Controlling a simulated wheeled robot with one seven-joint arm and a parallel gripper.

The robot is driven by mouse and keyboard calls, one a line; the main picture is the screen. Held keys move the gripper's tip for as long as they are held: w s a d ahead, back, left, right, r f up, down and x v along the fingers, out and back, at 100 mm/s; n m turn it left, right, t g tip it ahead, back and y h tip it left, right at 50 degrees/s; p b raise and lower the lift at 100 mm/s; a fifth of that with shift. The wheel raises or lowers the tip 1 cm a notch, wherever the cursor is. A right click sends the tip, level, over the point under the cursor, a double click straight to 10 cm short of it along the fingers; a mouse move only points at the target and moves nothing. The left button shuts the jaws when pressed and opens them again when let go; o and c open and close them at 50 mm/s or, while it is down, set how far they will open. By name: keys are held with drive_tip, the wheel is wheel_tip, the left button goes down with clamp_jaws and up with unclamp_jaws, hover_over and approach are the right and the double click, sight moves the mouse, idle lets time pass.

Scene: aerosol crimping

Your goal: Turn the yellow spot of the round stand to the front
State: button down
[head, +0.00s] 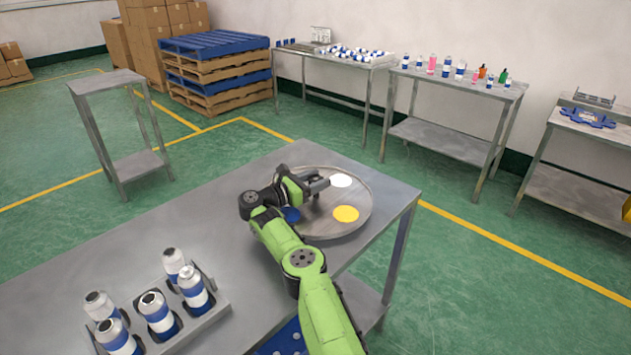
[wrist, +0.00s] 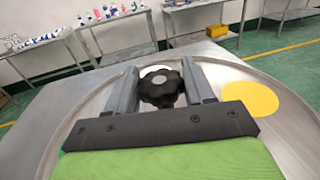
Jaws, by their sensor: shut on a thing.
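The round stand (head: 357,222) is a grey metal disc with a raised rim near the far right end of the metal table. Its yellow spot (head: 346,213) lies on the right, near side of the disc; it also shows at the right in the wrist view (wrist: 250,98). A white spot (head: 341,180) lies at the far side and a blue spot (head: 291,214) at the near left, partly covered by my arm. My gripper (head: 322,183) is over the disc. In the wrist view its two fingers are shut on a black lobed knob (wrist: 161,89) at the middle of the stand.
A grey holder (head: 215,312) with several white and blue cans stands at the table's front left. The table (head: 190,225) is bare between it and the stand. Side tables with bottles (head: 447,67), pallets (head: 215,75) and boxes stand behind.

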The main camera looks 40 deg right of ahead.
drive_tip(key=c, duration=0.5)
unclamp_jaws()
drive_tip(key=shift+d+r, duration=0.1)
drive_tip(key=shift+r, duration=0.05)
drive_tip(key=a+p, duration=0.1)
drive_tip(key=a, duration=0.4)
drive_tip(key=w+a+p, duration=0.1)
drive_tip(key=a+p, duration=0.1)
drive_tip(key=a, duration=0.3)
drive_tip(key=a+p, duration=0.1)
drive_tip(key=a, duration=0.4)
drive_tip(key=shift+w+a+r+p, duration=0.1)
drive_tip(key=shift+w+p, duration=0.15)
drive_tip(key=shift+p, duration=0.15)
drive_tip(key=shift+a, duration=0.3)
drive_tip(key=shift+f, duration=0.2)
